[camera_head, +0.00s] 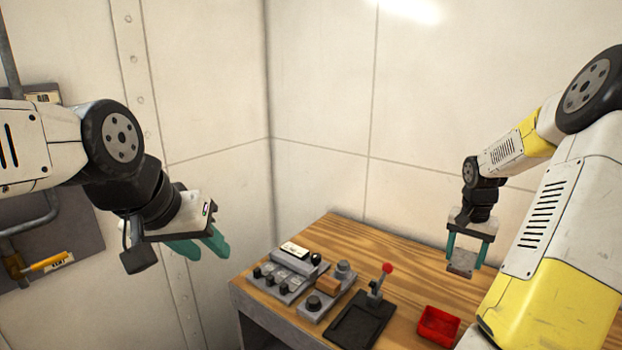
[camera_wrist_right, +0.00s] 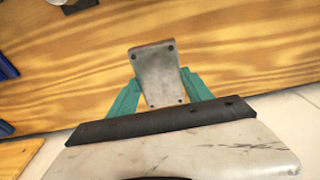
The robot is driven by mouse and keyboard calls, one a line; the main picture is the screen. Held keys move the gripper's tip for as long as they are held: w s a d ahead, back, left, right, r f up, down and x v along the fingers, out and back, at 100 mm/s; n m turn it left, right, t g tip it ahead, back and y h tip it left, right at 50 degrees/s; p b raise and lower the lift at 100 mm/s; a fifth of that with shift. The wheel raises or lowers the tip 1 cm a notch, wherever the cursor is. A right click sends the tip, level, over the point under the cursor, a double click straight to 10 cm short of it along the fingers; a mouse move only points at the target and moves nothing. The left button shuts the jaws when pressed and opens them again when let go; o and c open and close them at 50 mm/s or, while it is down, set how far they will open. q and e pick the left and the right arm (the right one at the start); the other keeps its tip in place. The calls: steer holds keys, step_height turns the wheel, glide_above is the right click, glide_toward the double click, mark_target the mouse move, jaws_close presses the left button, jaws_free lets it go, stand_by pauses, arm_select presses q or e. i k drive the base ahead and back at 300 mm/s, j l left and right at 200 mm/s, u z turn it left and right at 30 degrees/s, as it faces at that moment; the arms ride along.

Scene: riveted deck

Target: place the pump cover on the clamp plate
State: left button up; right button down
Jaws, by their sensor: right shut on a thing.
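The pump cover (camera_head: 461,262) is a small grey plate with dark holes near its corners. My right gripper (camera_head: 464,259) is shut on it, with one teal finger on each side, and holds it above the right part of the wooden bench. The cover also shows between the fingers in the right wrist view (camera_wrist_right: 157,76). The clamp plate (camera_head: 352,325) is a dark plate on the bench, left of the held cover, with a red-knobbed lever (camera_head: 382,283) at its back. My left gripper (camera_head: 212,249) is open and empty in the air, left of the bench.
A red tray (camera_head: 438,326) lies right of the clamp plate. Grey blocks with knobs (camera_head: 288,277) and a grey fixture with a brown block (camera_head: 328,287) stand on the left of the bench. Bare wood (camera_head: 410,262) lies behind the clamp plate. Walls close off the back.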

mark_target(355, 328)
steer(key=k+j, duration=0.7)
steer(key=j, duration=0.2)
